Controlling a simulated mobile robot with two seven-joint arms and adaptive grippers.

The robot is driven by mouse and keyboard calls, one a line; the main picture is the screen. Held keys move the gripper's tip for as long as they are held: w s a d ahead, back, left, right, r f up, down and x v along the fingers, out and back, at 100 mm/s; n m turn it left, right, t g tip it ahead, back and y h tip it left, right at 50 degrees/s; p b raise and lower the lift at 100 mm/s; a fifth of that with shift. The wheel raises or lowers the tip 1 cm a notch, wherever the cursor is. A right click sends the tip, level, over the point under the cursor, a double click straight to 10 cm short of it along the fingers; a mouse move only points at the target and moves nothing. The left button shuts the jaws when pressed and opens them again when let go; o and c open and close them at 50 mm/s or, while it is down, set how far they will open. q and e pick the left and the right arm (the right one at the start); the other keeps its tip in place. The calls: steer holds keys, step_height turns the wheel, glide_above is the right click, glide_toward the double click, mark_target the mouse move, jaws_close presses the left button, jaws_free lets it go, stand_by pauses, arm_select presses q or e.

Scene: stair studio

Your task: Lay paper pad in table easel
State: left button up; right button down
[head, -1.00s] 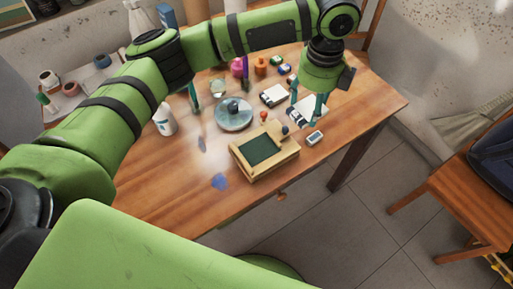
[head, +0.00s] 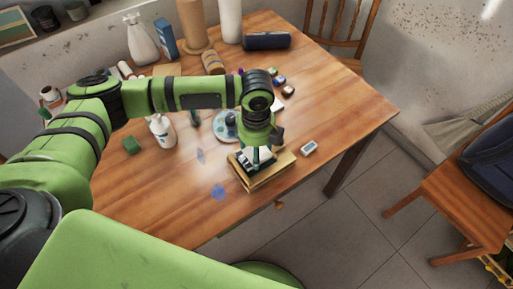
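The table easel (head: 281,169), a low wooden frame, sits near the front edge of the wooden table. My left gripper (head: 258,160) reaches down over it from the arm above. A small white and dark thing, which looks like the paper pad (head: 264,155), shows between and beside the fingers, over the easel's bed. The gripper looks shut on it. The fingers and wrist hide much of the pad, so I cannot tell whether it touches the easel. My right gripper is not in view.
A small white-and-grey block (head: 309,148) lies right of the easel. Bottles and a dark case (head: 267,40) line the back. The front-left tabletop is mostly clear.

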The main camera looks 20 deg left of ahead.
arm_select(q)
steer(key=shift+f, duration=0.45)
steer(key=shift+f, duration=0.1)
steer(key=shift+f, duration=0.35)
steer(key=shift+f, duration=0.1)
steer(key=o, duration=1.4)
steer(key=shift+o, duration=0.2)
step_height(320, 180, up, 13)
steer(key=b, duration=0.1)
